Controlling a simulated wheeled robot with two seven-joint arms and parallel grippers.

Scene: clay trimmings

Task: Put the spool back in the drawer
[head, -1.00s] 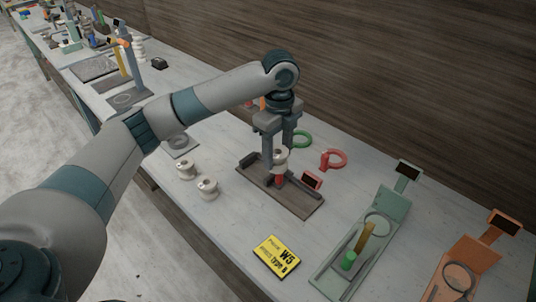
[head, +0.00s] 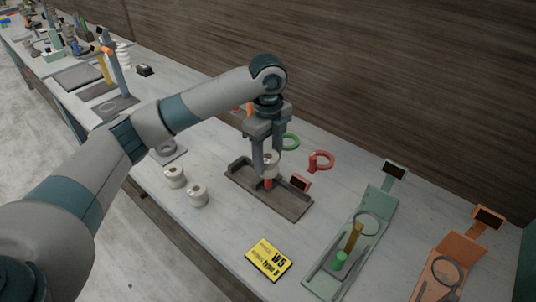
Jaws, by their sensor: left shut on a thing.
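My left gripper (head: 267,160) points down over a dark brown low-walled tray (head: 291,206) and is shut on a white spool (head: 270,159). The held spool is upright, right above a red post or piece (head: 268,184) on the tray; I cannot tell whether it is around the post or just above it. Two more white spools stand on the bench left of the tray, one farther back (head: 174,177) and one nearer (head: 198,196). I cannot make out a drawer in this view. My right gripper is not in view.
A yellow W5 card (head: 269,259) lies in front of the tray. A green fixture (head: 330,262) and an orange fixture (head: 447,262) stand to the right. Red (head: 321,161) and green (head: 291,142) rings lie behind the tray. A wooden wall closes off the back.

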